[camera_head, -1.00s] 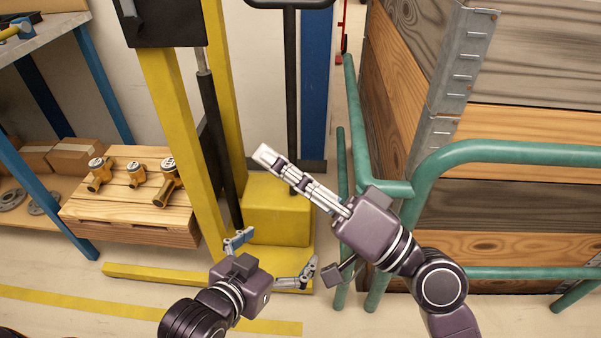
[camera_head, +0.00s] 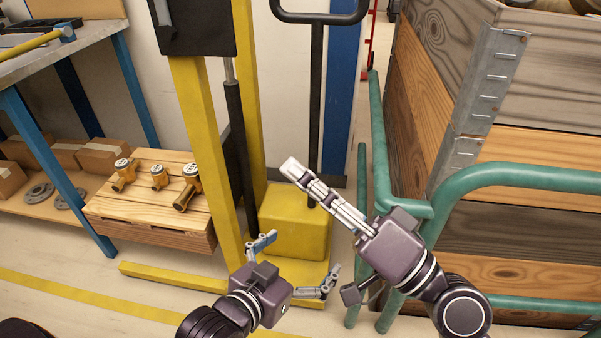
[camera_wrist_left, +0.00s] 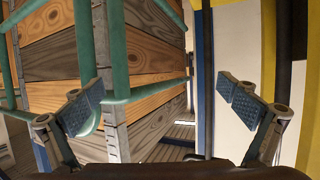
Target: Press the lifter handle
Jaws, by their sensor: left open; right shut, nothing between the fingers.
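The lifter is yellow, with two upright masts (camera_head: 195,130), a yellow box-shaped base (camera_head: 290,220) and a black panel at the top. Its handle (camera_head: 318,60) is a black loop on a long black upright bar, cut off by the top edge in the head view. My right gripper (camera_head: 291,168) is shut and empty, its fingers pointing up-left in front of the base, left of the bar's lower end. My left gripper (camera_head: 297,262) is open and empty, low before the base. Its spread fingers also show in the left wrist view (camera_wrist_left: 165,104). Neither gripper appears to touch the handle.
A green rail (camera_head: 480,180) and a tall wooden crate (camera_head: 540,135) stand close on the right. On the left are a blue-legged workbench (camera_head: 45,150) and a wooden pallet (camera_head: 150,220) with brass meters. Open floor (camera_head: 60,310) lies at the lower left.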

